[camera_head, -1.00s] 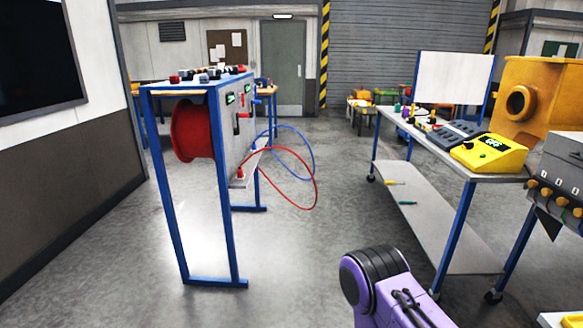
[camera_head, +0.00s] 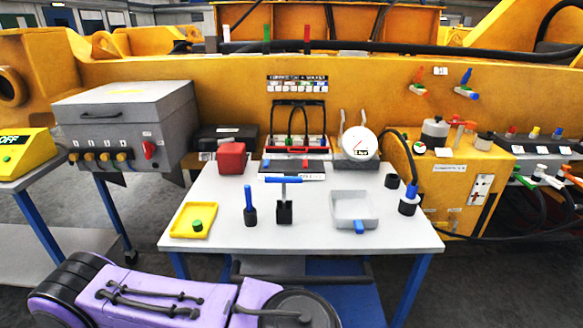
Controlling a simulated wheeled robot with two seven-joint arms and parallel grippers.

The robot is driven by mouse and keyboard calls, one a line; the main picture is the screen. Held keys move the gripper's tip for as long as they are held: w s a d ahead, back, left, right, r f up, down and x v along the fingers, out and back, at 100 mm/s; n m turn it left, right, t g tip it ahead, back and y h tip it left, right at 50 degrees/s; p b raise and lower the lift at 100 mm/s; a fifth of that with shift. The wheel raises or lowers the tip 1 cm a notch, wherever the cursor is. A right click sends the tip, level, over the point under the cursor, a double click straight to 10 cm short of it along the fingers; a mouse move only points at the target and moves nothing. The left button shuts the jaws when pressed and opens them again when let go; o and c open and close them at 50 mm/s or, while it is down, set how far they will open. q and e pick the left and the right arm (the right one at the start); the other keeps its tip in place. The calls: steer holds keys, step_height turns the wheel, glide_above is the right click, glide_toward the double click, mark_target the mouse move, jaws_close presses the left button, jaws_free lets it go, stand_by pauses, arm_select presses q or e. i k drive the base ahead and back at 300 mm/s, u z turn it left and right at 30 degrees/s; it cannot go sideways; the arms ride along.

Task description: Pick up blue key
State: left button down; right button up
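Several blue pieces stand on the white table, and I cannot tell which one is the blue key. A blue T-shaped handle (camera_head: 284,181) stands upright on a black block at the table's middle. A slim blue upright piece (camera_head: 249,198) in a black base stands to its left. A blue-topped black plug (camera_head: 409,199) with a cable is at the right edge. Neither gripper shows; only a purple arm of mine crosses the lower left.
The white table (camera_head: 225,237) also holds a yellow tray (camera_head: 183,232) with a green piece, a red box (camera_head: 232,158) and a round gauge (camera_head: 360,144). A grey cabinet (camera_head: 125,112) is at left. A large yellow machine (camera_head: 225,80) closes off the back.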

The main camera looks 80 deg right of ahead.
mark_target(283, 180)
steer(key=z, duration=2.25)
